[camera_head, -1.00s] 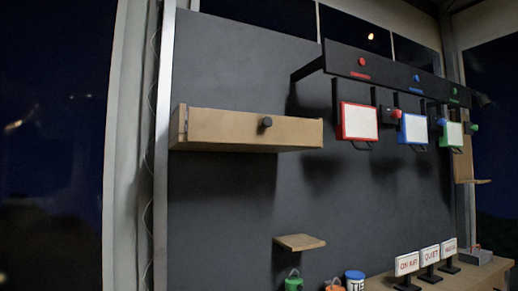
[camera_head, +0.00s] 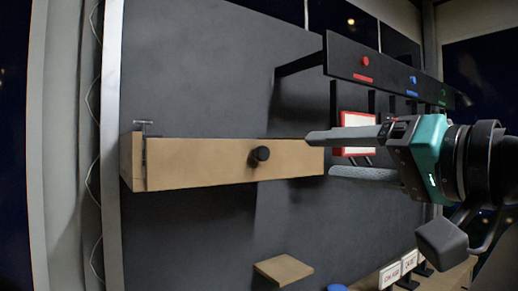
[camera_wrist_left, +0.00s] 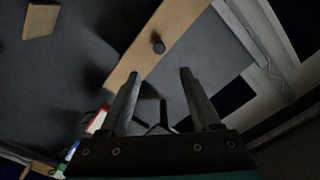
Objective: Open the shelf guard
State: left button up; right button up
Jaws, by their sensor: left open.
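The shelf guard (camera_head: 205,162) is a light wooden board along the front of the wall shelf, with a black round knob (camera_head: 261,154) right of its middle. A metal hinge or pin piece (camera_head: 143,130) stands at its left end. The guard looks upright, in its closed position. My left gripper (camera_head: 322,156) is open and empty at the guard's right end, its fingers pointing left; I cannot tell whether it touches. In the left wrist view the guard (camera_wrist_left: 180,25) and knob (camera_wrist_left: 158,47) lie beyond the open fingers (camera_wrist_left: 158,80). My right gripper is not in view.
A black rack (camera_head: 385,75) with coloured buttons and a red-framed panel (camera_head: 357,122) are behind my left gripper. A small wooden shelf (camera_head: 283,270) and lit-style signs (camera_head: 400,270) are below.

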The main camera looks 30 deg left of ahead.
aim_at(264, 154)
pick_arm(q)
jog(key=p+x, duration=0.3)
jog(key=x, duration=1)
jog(key=shift+w+a, duration=0.15)
jog(key=shift+a, duration=0.1)
jog(key=shift+w+a, duration=0.25)
jog(key=shift+a, duration=0.2)
grip_shut()
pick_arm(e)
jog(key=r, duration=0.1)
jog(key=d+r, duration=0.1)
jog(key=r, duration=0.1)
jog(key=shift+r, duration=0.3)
